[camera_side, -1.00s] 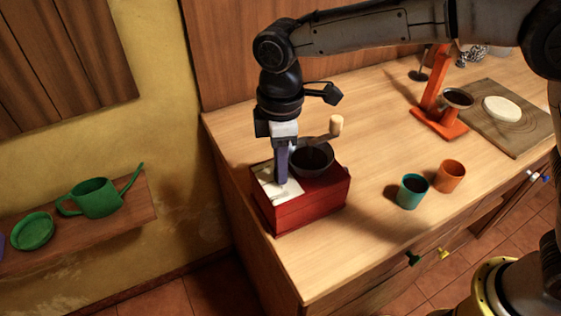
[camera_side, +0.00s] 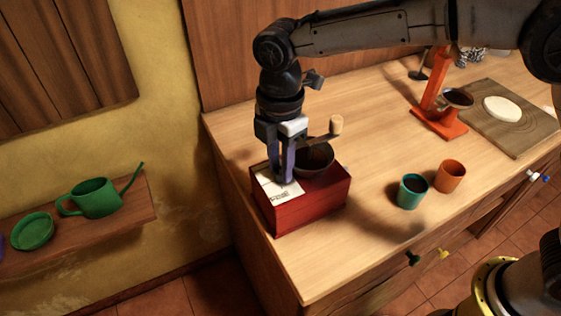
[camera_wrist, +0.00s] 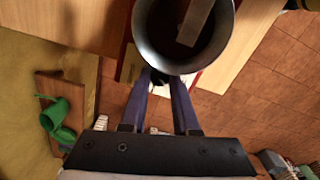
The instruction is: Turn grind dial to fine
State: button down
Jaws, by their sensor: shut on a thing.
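A red coffee grinder box (camera_side: 310,202) stands at the counter's left front corner, with a dark bowl (camera_side: 316,160) and a crank with a pale wooden knob (camera_side: 336,125) on top. A white label plate (camera_side: 276,191) with dark print lies on its top left part. My gripper (camera_side: 284,179) points down over this plate, its fingers shut on the grind dial. The dial is mostly hidden between the fingertips; a small dark part of it (camera_wrist: 160,77) shows in the wrist view, just below the bowl (camera_wrist: 184,62). The dial's setting cannot be read.
A teal cup (camera_side: 412,191) and an orange cup (camera_side: 450,176) stand right of the grinder. An orange stand (camera_side: 436,115) and a wooden board (camera_side: 505,121) are further back. A green watering can (camera_side: 95,198) sits on a wall shelf at left.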

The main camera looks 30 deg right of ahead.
dwell(0.4)
jog(key=c, duration=0.7)
grip_release()
jog(key=shift+o, duration=0.2)
notch_tip(320, 180, up, 14)
